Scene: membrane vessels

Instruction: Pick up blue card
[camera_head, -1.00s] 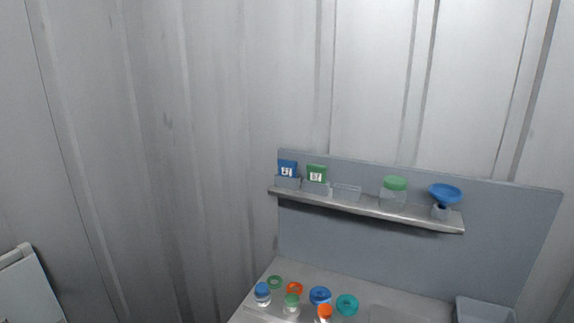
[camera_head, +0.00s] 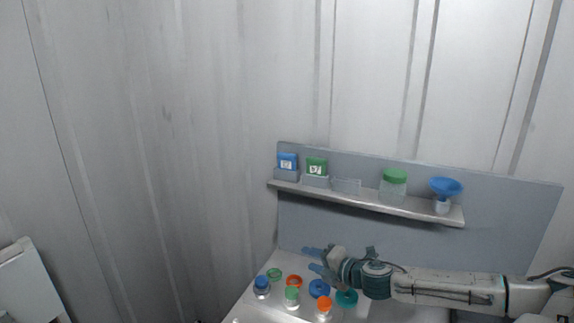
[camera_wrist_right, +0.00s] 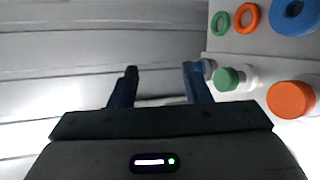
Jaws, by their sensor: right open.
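The blue card (camera_head: 287,160) with a white label stands upright in a small holder (camera_head: 287,175) at the left end of the wall shelf. Its lower part is hidden by the holder. My right gripper (camera_head: 308,259) reaches in from the right below the shelf, above the table, with its fingers pointing left. It is open and empty, apart from the card and lower than it. In the right wrist view its two blue fingers (camera_wrist_right: 161,76) are spread with nothing between them. The card is not in that view. My left gripper is not in view.
A green card (camera_head: 316,165) stands just right of the blue one. An empty holder (camera_head: 346,186), a green-lidded jar (camera_head: 393,187) and a blue funnel (camera_head: 445,187) are further right on the shelf (camera_head: 400,209). Several capped vessels and rings cover the table below.

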